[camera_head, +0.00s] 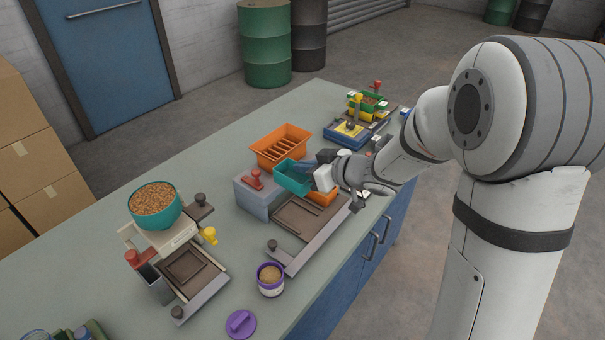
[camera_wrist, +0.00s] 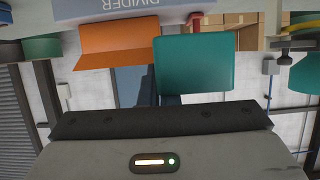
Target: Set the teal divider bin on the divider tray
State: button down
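The teal divider bin (camera_head: 293,179) is at the tip of my gripper (camera_head: 318,176), above the work table. It also fills the middle of the wrist view (camera_wrist: 195,63), close in front of the camera. My gripper appears shut on its near side; the fingers are mostly hidden. A brown flat tray (camera_head: 300,215) with a raised rim, seemingly the divider tray, lies below and nearer the front edge. An upside-down DIVIDER label (camera_wrist: 122,4) shows in the wrist view.
Another orange piece (camera_head: 323,197) sits just below my gripper. A purple-rimmed tub (camera_head: 270,281) and a teal bowl of grain (camera_head: 155,205) are left.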

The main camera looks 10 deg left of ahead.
jog(key=f+b, duration=0.1)
jog(key=f, duration=0.1)
jog(key=w+f+b, duration=0.1)
jog(key=shift+w+a+f+b, duration=0.1)
jog(key=shift+w+f+b, duration=0.1)
jog(key=shift+f+b, duration=0.2)
jog(key=shift+f, duration=0.1)
notch_tip(320, 180, down, 5)
jog(key=b, duration=0.5)
jog(key=shift+f+b, duration=0.1)
jog(key=shift+b, duration=0.25)
jog(key=shift+f+b, duration=0.85)
jog(key=shift+f, duration=0.5)
jog(key=shift+s, duration=0.1)
jog(key=shift+f, duration=0.7)
dwell(0.4)
jog(key=c, duration=2.1)
grip_release()
